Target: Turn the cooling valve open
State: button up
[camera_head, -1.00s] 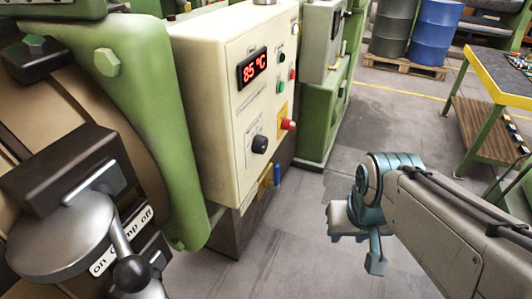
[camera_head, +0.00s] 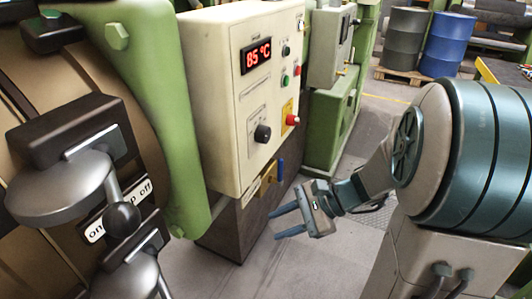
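A small valve with a blue handle (camera_head: 281,170) and a brass-coloured body (camera_head: 268,179) sits on the dark lower part of the cabinet, under the cream control box. The blue handle stands upright. No label on it can be read, so I cannot tell for certain that it is the cooling valve. My gripper (camera_head: 274,223) is below the valve and a little to its right, with its two blue fingers pointing left. The fingers are apart, with nothing between them, and do not appear to touch the valve.
The cream control box (camera_head: 222,100) reads 85 °C and has knobs and buttons. At the left, a round-knobbed lever (camera_head: 122,216) stands by an on/off label on the green machine. Grey floor lies around my gripper. Drums on a pallet (camera_head: 405,76) stand far back.

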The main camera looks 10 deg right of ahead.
jog(key=w+d+f+m+t+y+b, duration=0.1)
jog(key=w+d+f+m+t+b, duration=0.1)
jog(key=w+d+m+t, duration=1)
jog(key=g, duration=0.1)
send_over(280, 183)
jog(key=shift+w+r+m+p, duration=0.25)
jog(key=shift+w+m+p, duration=0.05)
jog(key=shift+w, duration=0.15)
grip_shut()
